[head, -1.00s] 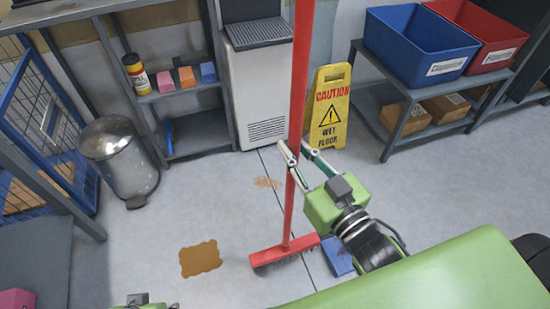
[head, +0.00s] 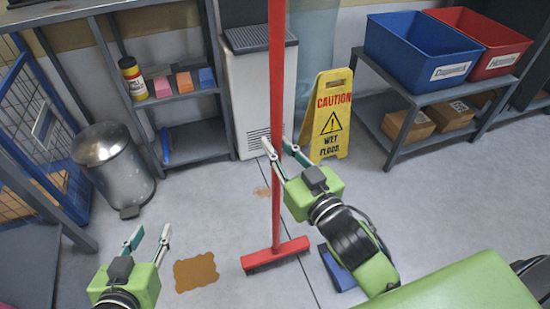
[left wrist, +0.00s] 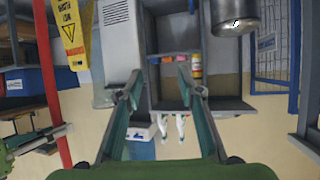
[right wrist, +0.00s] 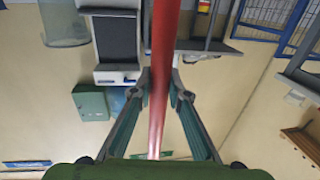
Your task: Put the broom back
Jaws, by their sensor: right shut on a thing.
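A red broom (head: 276,110) stands nearly upright in the head view, its red head (head: 275,254) low over or on the floor; I cannot tell if it touches. My right gripper (head: 276,148) is shut on the broom's handle, and the handle also runs between its fingers in the right wrist view (right wrist: 159,75). My left gripper (head: 150,240) is open and empty, left of the broom and above the floor. It also shows open in the left wrist view (left wrist: 157,82), where the red handle (left wrist: 50,90) passes at the left.
A yellow wet floor sign (head: 331,115) stands right of the broom. A metal bin (head: 117,170) stands at the left. A brown spill (head: 196,272) and a blue object (head: 338,268) lie on the floor. Blue (head: 420,55) and red (head: 482,42) crates sit on the right rack.

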